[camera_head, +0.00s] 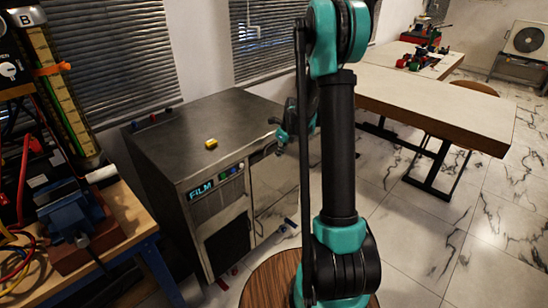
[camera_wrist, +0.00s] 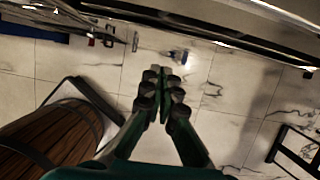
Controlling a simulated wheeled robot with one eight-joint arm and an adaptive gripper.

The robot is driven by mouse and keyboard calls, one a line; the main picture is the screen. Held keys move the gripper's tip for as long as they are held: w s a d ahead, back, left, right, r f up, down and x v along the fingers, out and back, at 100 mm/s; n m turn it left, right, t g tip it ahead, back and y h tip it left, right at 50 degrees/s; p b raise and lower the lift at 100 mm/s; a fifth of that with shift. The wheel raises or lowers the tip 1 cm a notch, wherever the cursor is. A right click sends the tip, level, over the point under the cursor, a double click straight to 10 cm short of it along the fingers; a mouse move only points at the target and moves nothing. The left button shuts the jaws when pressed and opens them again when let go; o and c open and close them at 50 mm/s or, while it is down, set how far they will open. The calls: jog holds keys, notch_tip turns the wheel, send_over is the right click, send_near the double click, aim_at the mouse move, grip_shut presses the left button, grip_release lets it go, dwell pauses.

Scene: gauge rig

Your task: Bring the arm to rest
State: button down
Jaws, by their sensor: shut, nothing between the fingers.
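My gripper (camera_wrist: 160,82) is shut and empty in the wrist view, its fingertips together above the pale tiled floor. In the head view my gripper (camera_head: 281,137) shows small beside the right front of the metal cabinet (camera_head: 165,166), partly hidden behind my arm. I cannot tell the exact gap between my gripper and the cabinet.
A yellow block (camera_head: 211,144) lies on the cabinet top. A workbench with a blue vise (camera_head: 73,213) stands at the left. A long pale table (camera_head: 440,100) is at the right. Tiled floor lies open at the lower right.

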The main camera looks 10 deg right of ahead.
jog(key=v, duration=0.7)
jog(key=s+a+r+n, duration=0.1)
jog(key=s+r+n, duration=0.1)
jog(key=s+n, duration=0.65)
jog(key=s+f+n+h, duration=0.1)
jog(key=s+n, duration=0.9)
jog(key=s, duration=0.2)
jog(key=s+f+n+t+h, duration=0.1)
jog(key=s+f+n, duration=0.1)
jog(key=s+n, duration=0.8)
jog(key=shift+s+f, duration=0.3)
jog(key=shift+s, duration=0.65)
